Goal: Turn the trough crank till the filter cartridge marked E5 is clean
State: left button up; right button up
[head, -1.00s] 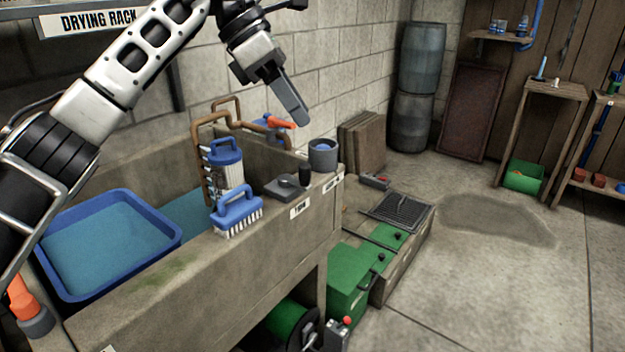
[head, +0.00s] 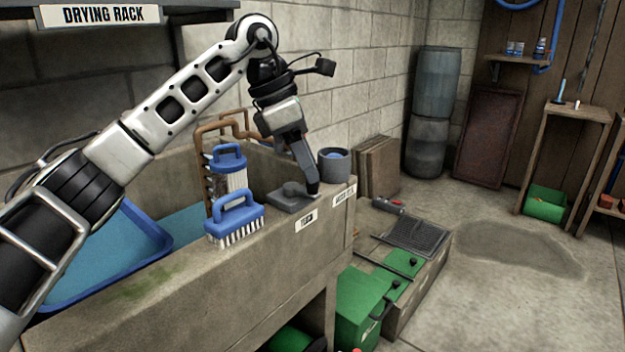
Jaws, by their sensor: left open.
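The trough crank (head: 288,197) is a flat dark grey piece on the trough's front ledge, beside a label that seems to read TURN. Its upright black knob is hidden at the fingers of my left gripper (head: 312,188). That gripper points down at the crank's right end and is open; I cannot tell whether the fingers touch the knob. A white filter cartridge (head: 232,180) with a blue top stands in the trough (head: 262,258), beside a copper pipe. Its marking is not readable, and its lower part is hidden by a brush. My right gripper is not in view.
A blue-handled brush (head: 236,222) lies on the ledge left of the crank. A grey cup (head: 334,164) with something blue inside stands close right of my left gripper. A blue tub (head: 105,255) is at the left. Green boxes (head: 362,305) stand below right.

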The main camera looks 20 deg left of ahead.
pick_arm(q)
jog(key=shift+x, duration=1.05)
jog(key=shift+d+f, duration=0.15)
jog(key=shift+f, duration=0.1)
grip_shut()
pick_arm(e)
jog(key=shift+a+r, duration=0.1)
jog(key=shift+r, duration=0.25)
